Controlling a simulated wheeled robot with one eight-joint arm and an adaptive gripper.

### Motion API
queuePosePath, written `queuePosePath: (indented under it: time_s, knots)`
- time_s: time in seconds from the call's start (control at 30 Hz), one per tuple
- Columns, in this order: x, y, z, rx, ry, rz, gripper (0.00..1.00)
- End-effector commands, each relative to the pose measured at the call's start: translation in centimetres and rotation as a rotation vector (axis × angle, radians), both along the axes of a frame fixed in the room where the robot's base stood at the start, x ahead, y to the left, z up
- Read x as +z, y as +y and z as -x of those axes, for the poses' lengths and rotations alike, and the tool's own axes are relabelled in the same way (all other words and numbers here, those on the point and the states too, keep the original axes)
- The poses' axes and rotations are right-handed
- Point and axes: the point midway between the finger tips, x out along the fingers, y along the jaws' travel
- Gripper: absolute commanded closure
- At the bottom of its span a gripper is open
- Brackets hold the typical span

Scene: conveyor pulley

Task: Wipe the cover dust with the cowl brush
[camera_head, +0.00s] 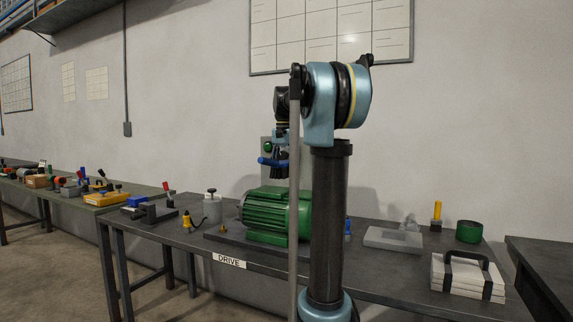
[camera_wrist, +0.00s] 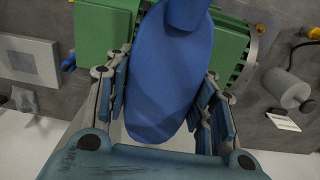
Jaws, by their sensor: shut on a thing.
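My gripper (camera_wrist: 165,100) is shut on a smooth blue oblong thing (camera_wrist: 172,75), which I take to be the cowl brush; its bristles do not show. In the head view, my gripper (camera_head: 273,168) hangs above the green ribbed motor (camera_head: 267,215), with the blue brush (camera_head: 266,161) crosswise in it. The brush looks apart from the motor. The motor also shows behind the brush in the wrist view (camera_wrist: 103,30), its ribbed end at right. I cannot make out any dust on the cover; my arm and the brush hide part of the motor.
On the bench left of the motor stand a grey cylinder (camera_head: 212,208), a yellow tool (camera_head: 187,222) and a black fixture (camera_head: 150,213).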

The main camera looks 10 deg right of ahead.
Motion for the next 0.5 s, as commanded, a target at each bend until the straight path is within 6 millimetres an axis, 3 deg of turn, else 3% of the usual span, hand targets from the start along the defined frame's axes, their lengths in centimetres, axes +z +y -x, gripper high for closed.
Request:
queuePosePath:
  time_s: [0.27, 0.5]
  knots:
    - [2.3, 0.0, 0.0, 0.000, 0.000, 0.000, 0.85]
    - [2.6, -0.1, 0.0, -0.002, 0.000, 0.000, 0.85]
